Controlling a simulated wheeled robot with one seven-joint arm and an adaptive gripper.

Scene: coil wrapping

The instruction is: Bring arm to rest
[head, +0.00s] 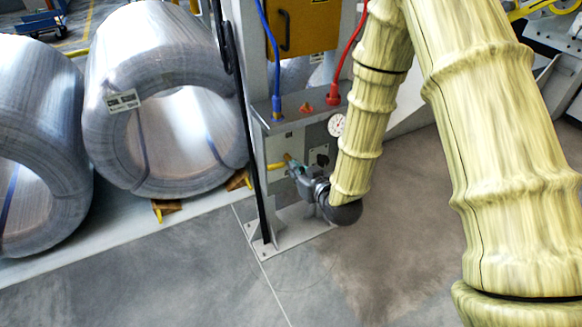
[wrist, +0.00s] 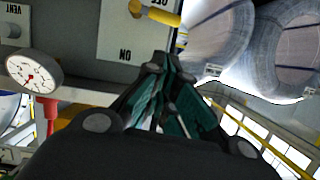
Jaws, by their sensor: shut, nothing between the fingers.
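My arm (head: 365,130), in a pale yellow cover, reaches down in the head view to the grey valve panel (head: 283,146) on a post. My gripper (head: 290,162) is at the front of this panel, close to a yellow lever handle (head: 275,167). In the wrist view my gripper (wrist: 170,88) shows dark fingers with green pads, shut and empty. The yellow handle (wrist: 158,14) is beyond the fingertips there, near a plate marked ON and OFF (wrist: 130,38). I cannot tell whether the fingers touch the handle.
A pressure gauge (head: 336,125) is on the panel, with blue (head: 268,50) and red (head: 350,50) hoses above. Large wrapped coils (head: 160,100) lie on a pale platform at the left. The grey floor (head: 400,260) in front of the post is clear.

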